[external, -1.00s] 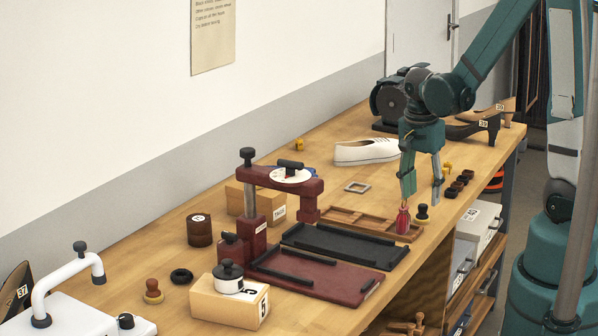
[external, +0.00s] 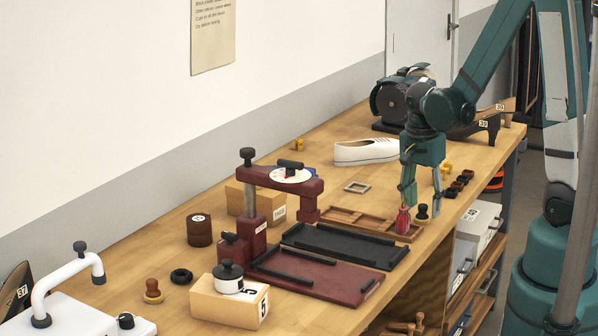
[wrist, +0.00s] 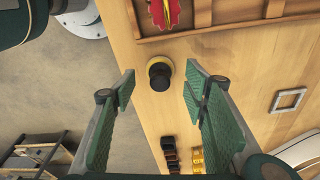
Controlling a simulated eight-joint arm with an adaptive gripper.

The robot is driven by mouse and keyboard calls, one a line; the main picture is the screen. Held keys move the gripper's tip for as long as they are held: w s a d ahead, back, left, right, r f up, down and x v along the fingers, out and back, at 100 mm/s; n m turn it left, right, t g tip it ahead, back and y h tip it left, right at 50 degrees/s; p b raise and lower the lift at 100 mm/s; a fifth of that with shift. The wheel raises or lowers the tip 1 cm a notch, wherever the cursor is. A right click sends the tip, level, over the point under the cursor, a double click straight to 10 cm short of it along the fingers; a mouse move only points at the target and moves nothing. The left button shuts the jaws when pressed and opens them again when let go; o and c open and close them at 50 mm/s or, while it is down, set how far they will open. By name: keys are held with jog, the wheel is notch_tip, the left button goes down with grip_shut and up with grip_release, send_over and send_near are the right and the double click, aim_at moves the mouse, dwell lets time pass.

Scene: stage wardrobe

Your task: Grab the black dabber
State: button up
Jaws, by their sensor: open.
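The black dabber (external: 422,212) stands upright on the wooden bench near its front edge, with a round black top and a yellow base. In the wrist view, the dabber (wrist: 160,72) lies between my two fingers, slightly beyond their tips, touching neither as far as I can see. My gripper (external: 422,205) is open and points down above the dabber; its fingers (wrist: 160,92) are spread on either side in the wrist view.
A grey square frame (external: 357,187) and a white shoe (external: 365,151) lie farther back.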

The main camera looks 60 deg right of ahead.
jog(key=shift+d+f, duration=0.1)
jog(key=shift+f, duration=0.85)
jog(key=shift+c, duration=0.6)
jog(key=c, duration=0.7)
